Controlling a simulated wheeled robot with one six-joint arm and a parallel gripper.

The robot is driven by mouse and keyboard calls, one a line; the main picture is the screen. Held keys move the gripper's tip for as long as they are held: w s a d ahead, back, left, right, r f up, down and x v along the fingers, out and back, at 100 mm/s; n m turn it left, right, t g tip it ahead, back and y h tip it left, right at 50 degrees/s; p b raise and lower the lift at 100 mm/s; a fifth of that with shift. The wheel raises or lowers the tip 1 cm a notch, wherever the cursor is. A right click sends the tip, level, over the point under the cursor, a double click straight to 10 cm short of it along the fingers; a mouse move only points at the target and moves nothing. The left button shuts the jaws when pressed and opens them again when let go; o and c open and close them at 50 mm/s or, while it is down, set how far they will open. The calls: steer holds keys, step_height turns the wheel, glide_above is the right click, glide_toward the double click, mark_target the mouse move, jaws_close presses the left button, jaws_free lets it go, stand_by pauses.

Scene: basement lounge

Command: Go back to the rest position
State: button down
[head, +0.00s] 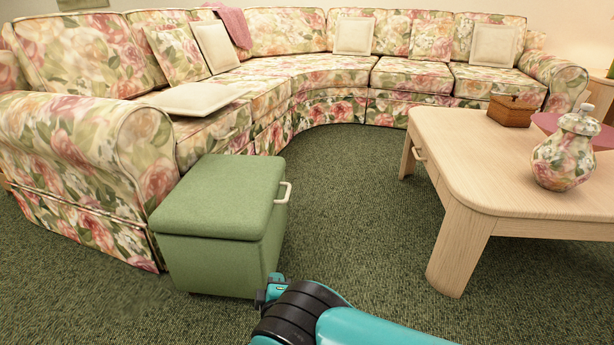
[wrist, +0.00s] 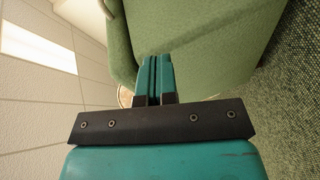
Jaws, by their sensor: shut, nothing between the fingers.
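My gripper (wrist: 154,82) shows in the wrist view with its two teal fingers together and nothing between them. In the head view my teal arm reaches in from the bottom edge, and its end is close to the lower right side of a green storage ottoman (head: 215,222). The ottoman has a closed lid with a pale handle (head: 284,193) on its right side. In the wrist view the green ottoman (wrist: 205,45) fills the area beyond the fingers; I cannot tell whether they touch it.
A floral sectional sofa (head: 70,140) curves behind the ottoman. A wooden coffee table (head: 480,190) stands at right, carrying a floral jar (head: 563,160) and a small wooden box (head: 510,110). Green carpet (head: 350,200) is clear between ottoman and table.

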steer(key=w+d+r+m+g+h+p, duration=0.1)
steer(key=w+d+r+m+g+h, duration=0.15)
steer(key=r, duration=0.45)
steer(key=w+d+r+m+g+h+p, duration=0.1)
steer(key=w+d+r+m+g, duration=0.2)
steer(key=r, duration=0.4)
steer(key=s+d+r+m+g+y+p, duration=0.1)
steer(key=s+d+r+m+g+p, duration=0.25)
steer(key=d+r, duration=0.55)
steer(key=s+d+r+g+y+p, duration=0.2)
steer(key=s+d+r, duration=0.1)
steer(key=s+r, duration=0.6)
steer(key=s+d+r+g+y+p, duration=0.1)
steer(key=s+d+r+g, duration=0.15)
steer(key=s+r, duration=0.6)
steer(key=s+d+r+g+y+p, duration=0.2)
steer(key=s+d+r, duration=0.3)
steer(key=s, duration=0.8)
step_height(320, 180, up, 39)
steer(key=a+p, duration=0.1)
steer(key=p, duration=3.6)
steer(key=shift+a+f+m, duration=0.15)
steer(key=shift+m, duration=0.25)
steer(key=shift+s+h, duration=0.1)
steer(key=shift+h, duration=0.15)
